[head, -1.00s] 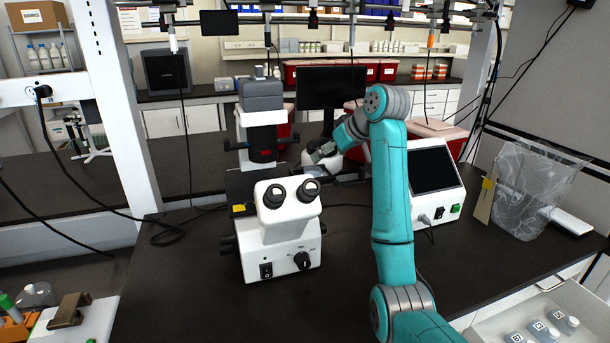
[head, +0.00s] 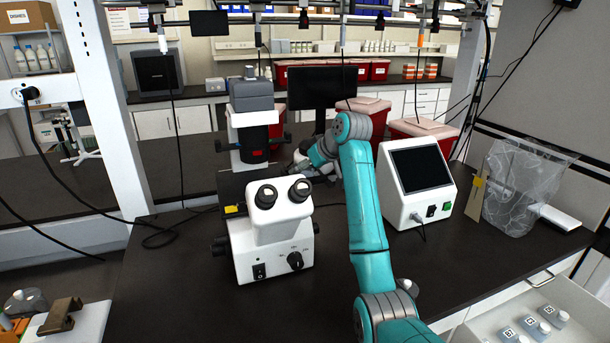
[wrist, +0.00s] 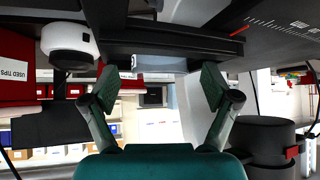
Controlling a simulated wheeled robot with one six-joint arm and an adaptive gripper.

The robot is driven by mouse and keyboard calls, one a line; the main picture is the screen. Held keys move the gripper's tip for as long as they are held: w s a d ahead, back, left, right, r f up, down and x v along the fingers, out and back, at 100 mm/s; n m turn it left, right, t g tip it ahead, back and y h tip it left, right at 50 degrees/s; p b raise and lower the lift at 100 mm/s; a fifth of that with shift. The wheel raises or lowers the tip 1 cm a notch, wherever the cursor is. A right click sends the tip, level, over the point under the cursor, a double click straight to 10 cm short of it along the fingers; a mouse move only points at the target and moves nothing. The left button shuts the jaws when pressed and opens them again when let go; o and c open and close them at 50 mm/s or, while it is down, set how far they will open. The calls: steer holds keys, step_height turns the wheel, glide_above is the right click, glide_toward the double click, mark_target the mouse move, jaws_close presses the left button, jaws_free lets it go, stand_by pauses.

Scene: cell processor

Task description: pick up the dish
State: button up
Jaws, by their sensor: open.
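The white microscope (head: 268,235) stands on the dark bench, with its dark stage (head: 232,188) behind the eyepieces. My gripper (head: 297,168) is just behind and right of the eyepieces, at the stage's right side. In the wrist view my gripper (wrist: 159,85) is open, its two fingers wide apart with nothing held. A pale, see-through piece (wrist: 160,64) shows beyond and between the fingertips, against a dark flat edge. It may be the dish, but I cannot tell for sure. No dish can be made out in the head view.
A white device with a dark screen (head: 420,180) stands right of my arm. A clear bag (head: 520,190) hangs at the far right. A drawer with several bottles (head: 530,325) is at the lower right. The bench front left of the microscope is clear.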

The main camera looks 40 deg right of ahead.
steer(key=shift+c, duration=0.3)
steer(key=c, duration=0.9)
steer(key=shift+r, duration=0.1)
